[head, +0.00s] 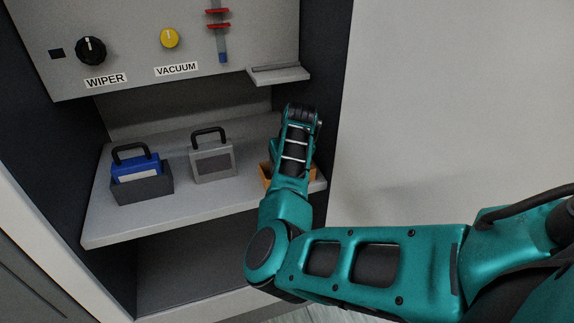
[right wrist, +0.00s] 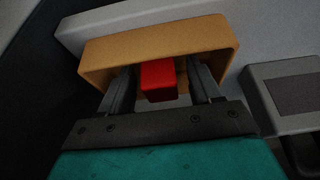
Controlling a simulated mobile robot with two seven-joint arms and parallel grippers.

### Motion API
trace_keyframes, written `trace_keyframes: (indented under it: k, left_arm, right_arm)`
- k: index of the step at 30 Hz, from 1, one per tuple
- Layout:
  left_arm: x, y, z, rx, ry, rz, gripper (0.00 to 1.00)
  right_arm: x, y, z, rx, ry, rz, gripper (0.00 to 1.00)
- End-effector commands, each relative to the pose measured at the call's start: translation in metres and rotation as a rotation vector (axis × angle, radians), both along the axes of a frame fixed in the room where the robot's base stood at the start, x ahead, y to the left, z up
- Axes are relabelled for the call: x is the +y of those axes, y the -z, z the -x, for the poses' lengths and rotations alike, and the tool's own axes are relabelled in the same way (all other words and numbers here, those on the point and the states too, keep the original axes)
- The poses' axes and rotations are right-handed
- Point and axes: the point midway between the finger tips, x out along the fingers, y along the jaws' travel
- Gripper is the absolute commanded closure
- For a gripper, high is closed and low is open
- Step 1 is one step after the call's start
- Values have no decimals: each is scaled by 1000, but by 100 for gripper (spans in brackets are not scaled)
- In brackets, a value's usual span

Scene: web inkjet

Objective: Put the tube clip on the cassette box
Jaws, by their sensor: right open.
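A red block (right wrist: 158,80), which looks like the tube clip, is inside an orange bin (right wrist: 155,48) in the right wrist view. My right gripper (right wrist: 160,70) is open, with its fingers reaching into the bin on either side of the block. I cannot tell whether they touch it. In the head view my right arm covers the gripper, the block and most of the orange bin (head: 265,173). A grey cassette box (head: 213,162) with a black handle stands upright on the shelf, left of the bin. My left gripper is out of view.
A blue cassette (head: 135,166) sits in a dark holder (head: 143,188) on the shelf (head: 205,203). Above is a panel with knobs and a tube with red clips (head: 218,25). A small ledge (head: 280,76) juts out near my wrist. The cabinet's right wall is close to the bin.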

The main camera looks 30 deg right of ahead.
Motion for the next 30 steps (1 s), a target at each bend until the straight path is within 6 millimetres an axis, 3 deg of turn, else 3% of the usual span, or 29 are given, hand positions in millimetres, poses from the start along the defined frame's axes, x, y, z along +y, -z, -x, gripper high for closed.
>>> trace_keyframes:
  k: [5,8,21,30]
  left_arm:
    - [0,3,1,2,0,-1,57]
    - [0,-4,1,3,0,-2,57]
    - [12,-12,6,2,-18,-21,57]
    - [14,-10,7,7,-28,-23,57]
  right_arm:
    - [0,-4,0,-2,1,0,37]
    - [1,-18,5,-1,2,2,37]
    - [9,-99,37,-1,-1,2,37]
    - [11,-115,45,0,-1,0,37]
